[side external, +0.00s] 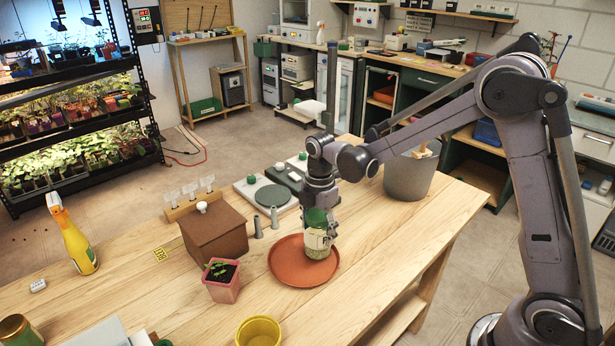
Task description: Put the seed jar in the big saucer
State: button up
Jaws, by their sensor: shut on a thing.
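The seed jar (316,244) is a clear jar with a green lid and a pale label. My gripper (322,222) reaches down from above and is shut on the jar near its lid; the fingers are partly hidden. The jar is upright over the back right part of the big saucer (287,268), a round terracotta-coloured dish on the wooden table. I cannot tell whether the jar's base touches the saucer. The rest of the saucer is empty.
A brown lidded box (214,236), a pink pot with a seedling (222,291) and a yellow pot (258,332) stand left and in front of the saucer. A grey bucket (408,180) stands behind right. The table right of the saucer is clear.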

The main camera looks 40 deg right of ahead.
jog(key=shift+f, duration=0.1)
jog(key=o, duration=1.4)
jog(key=shift+o, duration=0.2)
notch_tip(320, 180, up, 12)
jog(key=shift+s+r, duration=0.1)
jog(key=s+d+m+t, duration=0.1)
jog(key=s+m+t, duration=0.6)
jog(key=s+m, duration=0.9)
jog(key=shift+s+r+m, duration=0.15)
jog(key=shift+s+m, duration=0.1)
jog(key=shift+m, duration=0.75)
